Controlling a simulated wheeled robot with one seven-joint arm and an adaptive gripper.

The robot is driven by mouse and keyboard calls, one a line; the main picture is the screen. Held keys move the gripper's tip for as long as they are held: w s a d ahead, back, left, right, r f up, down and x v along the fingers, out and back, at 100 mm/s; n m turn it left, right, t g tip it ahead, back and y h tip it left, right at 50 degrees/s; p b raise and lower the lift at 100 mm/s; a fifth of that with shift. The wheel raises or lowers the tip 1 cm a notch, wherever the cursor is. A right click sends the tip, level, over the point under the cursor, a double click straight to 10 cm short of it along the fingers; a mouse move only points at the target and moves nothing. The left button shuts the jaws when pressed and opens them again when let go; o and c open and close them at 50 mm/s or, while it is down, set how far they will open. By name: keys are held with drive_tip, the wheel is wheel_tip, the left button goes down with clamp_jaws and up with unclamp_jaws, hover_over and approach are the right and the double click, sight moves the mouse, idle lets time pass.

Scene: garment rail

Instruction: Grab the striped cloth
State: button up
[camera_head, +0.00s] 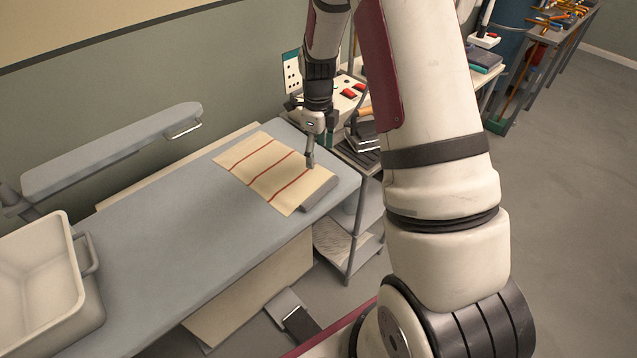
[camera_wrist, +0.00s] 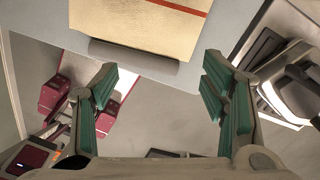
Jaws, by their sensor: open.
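The striped cloth (camera_head: 268,172) is cream with red stripes and lies flat on the grey padded board, near its right end. It also shows at the top of the wrist view (camera_wrist: 150,22), with one red stripe in sight. My gripper (camera_head: 310,162) is at the cloth's right edge in the head view. In the wrist view my gripper (camera_wrist: 160,88) is open and empty, its green-padded fingers apart. The cloth's edge lies beyond the fingertips there, not between them. I cannot tell how high the fingertips are above the cloth.
The grey board (camera_head: 190,235) is clear left of the cloth. A white tub (camera_head: 85,290) stands at the lower left, and a narrow padded arm (camera_head: 110,150) runs along the back. A cart (camera_head: 350,200) with dark items stands beyond the board's right end.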

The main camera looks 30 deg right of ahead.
sight(318, 183)
wheel_tip(318, 183, down, 9)
drive_tip(key=shift+r+b, duration=0.1)
drive_tip(key=shift+b, duration=0.75)
drive_tip(key=shift+f, duration=0.65)
drive_tip(key=c, duration=0.8)
drive_tip(key=shift+s, duration=0.1)
wheel_tip(318, 183, up, 4)
drive_tip(key=shift+f, duration=0.25)
clamp_jaws()
wheel_tip(318, 183, up, 9)
drive_tip(key=p, duration=0.1)
drive_tip(key=shift+f+p, duration=0.15)
drive_tip(key=shift+p, duration=0.25)
